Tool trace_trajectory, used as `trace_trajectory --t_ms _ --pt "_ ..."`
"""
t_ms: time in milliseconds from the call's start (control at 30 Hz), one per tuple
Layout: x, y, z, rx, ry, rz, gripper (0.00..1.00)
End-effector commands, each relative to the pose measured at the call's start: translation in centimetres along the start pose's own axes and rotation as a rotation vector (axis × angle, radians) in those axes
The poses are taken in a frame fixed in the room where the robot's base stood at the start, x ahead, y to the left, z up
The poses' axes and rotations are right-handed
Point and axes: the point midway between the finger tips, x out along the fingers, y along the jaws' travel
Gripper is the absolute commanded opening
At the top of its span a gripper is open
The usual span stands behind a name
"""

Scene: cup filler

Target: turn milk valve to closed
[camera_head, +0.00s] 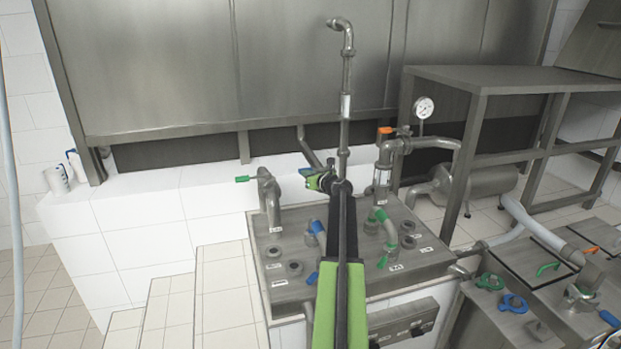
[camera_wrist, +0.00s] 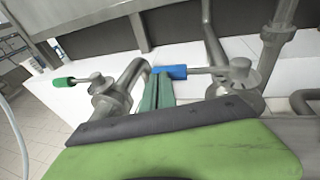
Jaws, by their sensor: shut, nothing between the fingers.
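No label in view lets me tell which valve is the milk valve. A valve with a blue handle (camera_wrist: 172,72) stands at the tips of my shut, empty gripper (camera_wrist: 157,88); the handle points left from its metal stem (camera_wrist: 240,70). I cannot tell if the fingertips touch the handle.
The metal panel (camera_head: 262,240) carries several short pipes and caps. A tall pipe (camera_head: 346,95) rises behind my arm. A pipe with an orange handle (camera_head: 386,130) and a gauge (camera_head: 424,107) stand to the right. White cups (camera_head: 57,179) sit on the tiled ledge at left.

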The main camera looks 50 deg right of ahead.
Motion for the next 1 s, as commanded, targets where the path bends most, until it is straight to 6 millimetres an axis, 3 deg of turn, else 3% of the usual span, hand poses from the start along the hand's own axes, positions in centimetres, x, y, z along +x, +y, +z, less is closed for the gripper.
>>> trace_trajectory --t_ms 467,667,800,1000 --pt "-0.5 -0.9 0.2 0.003 -0.002 -0.012 0.00" --pt "-3.8 1.3 0.6 0.001 -0.001 -0.002 0.00" --pt "-7.9 2.0 0.5 0.000 0.000 -0.007 0.00" --pt "-11.7 3.0 0.4 0.001 0.000 -0.005 0.00"
